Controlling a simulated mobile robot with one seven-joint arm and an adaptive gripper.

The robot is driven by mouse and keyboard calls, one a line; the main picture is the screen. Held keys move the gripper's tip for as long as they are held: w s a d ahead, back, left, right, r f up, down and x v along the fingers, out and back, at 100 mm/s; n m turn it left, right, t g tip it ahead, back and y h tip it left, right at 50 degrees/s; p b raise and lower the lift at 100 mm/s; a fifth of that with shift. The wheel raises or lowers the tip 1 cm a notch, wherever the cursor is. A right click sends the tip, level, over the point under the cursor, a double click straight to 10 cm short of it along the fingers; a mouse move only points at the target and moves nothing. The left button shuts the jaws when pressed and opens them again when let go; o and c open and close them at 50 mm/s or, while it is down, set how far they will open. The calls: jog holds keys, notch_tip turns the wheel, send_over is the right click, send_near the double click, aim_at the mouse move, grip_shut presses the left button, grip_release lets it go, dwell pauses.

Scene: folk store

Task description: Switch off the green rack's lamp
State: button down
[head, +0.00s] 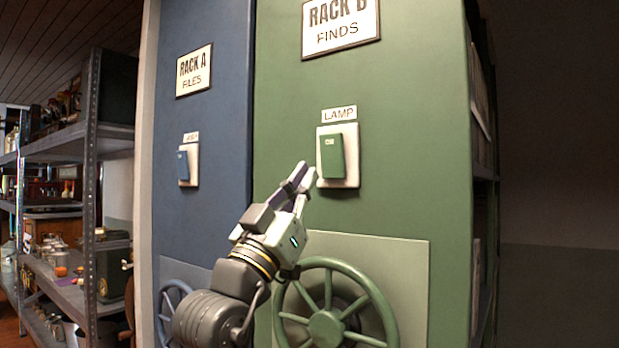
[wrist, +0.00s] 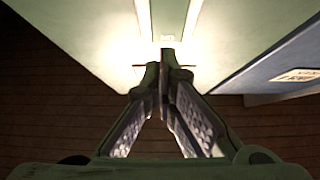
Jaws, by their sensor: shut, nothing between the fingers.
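The green rack (head: 410,170), marked "RACK B FINDS", stands in the middle of the head view. Its lamp switch (head: 333,156) is a green rocker on a cream plate (head: 350,129), under a "LAMP" label (head: 339,115). My gripper (head: 304,172) is shut and empty, with its tips close to the lower left of the switch plate. I cannot tell whether they touch it. In the wrist view my gripper (wrist: 164,58) points at a brightly lit green surface.
A green handwheel (head: 326,327) sits below the switch, partly behind my arm. The blue rack (head: 215,120), "RACK A FILES", adjoins on the left with its own blue switch (head: 183,165). Metal shelves (head: 95,137) with goods stand farther left. The right side is dark.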

notch_tip(320, 180, down, 6)
jog(key=s+a+b, duration=0.2)
jog(key=shift+s+f, duration=0.2)
jog(key=shift+s, duration=0.2)
